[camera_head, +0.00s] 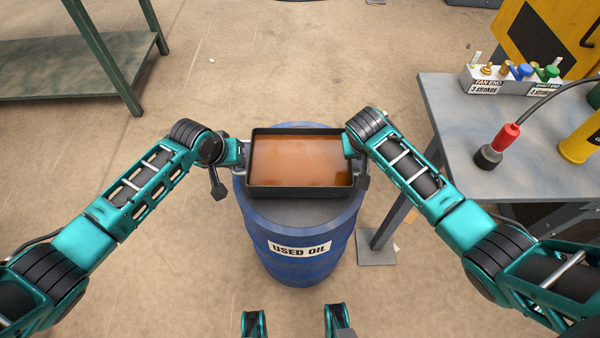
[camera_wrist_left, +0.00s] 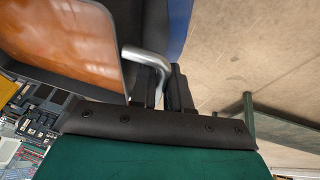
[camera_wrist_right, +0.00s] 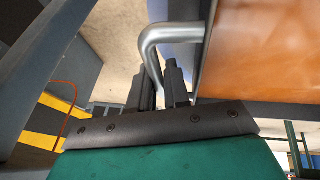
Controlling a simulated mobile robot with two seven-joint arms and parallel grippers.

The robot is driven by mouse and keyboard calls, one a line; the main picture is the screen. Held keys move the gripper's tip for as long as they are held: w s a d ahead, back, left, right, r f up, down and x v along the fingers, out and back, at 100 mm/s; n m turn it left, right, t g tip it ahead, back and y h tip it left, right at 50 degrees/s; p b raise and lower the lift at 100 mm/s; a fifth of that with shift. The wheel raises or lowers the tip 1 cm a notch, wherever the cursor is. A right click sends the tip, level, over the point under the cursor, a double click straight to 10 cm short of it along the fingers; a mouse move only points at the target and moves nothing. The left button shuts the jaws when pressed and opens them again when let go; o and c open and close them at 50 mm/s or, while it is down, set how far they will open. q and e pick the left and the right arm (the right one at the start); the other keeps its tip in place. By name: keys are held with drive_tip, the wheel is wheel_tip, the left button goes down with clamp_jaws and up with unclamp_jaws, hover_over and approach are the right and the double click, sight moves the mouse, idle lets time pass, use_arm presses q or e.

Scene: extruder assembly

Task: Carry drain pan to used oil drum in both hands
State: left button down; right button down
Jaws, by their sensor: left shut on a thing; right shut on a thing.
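The drain pan (camera_head: 300,160) is a dark rectangular tray with brown-orange oil in it. It is level over the top of the blue used oil drum (camera_head: 300,258), which has a "USED OIL" label. I cannot tell whether the pan touches the drum lid. My left gripper (camera_head: 240,158) is shut on the pan's left metal handle (camera_wrist_left: 148,62). My right gripper (camera_head: 357,160) is shut on the pan's right metal handle (camera_wrist_right: 165,35). The oil also shows in the left wrist view (camera_wrist_left: 70,40) and the right wrist view (camera_wrist_right: 260,50).
A grey workbench (camera_head: 450,130) stands close on the right of the drum. It carries a rack of coloured fittings (camera_head: 515,75), a red-and-black tool (camera_head: 497,147) and a yellow container (camera_head: 582,138). A green table (camera_head: 75,70) stands at the far left. The floor left of the drum is clear.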

use_arm(q)
drive_tip(key=shift+w+f+b, duration=0.1)
drive_tip(key=shift+f+b, duration=0.3)
drive_tip(key=shift+f, duration=0.1)
use_arm(e)
drive_tip(key=shift+f, duration=0.5)
use_arm(q)
drive_tip(key=c, duration=1.1)
unclamp_jaws()
use_arm(e)
drive_tip(key=c, duration=1.1)
unclamp_jaws()
use_arm(q)
drive_tip(key=shift+r, duration=0.1)
use_arm(e)
drive_tip(key=shift+a+r, duration=0.1)
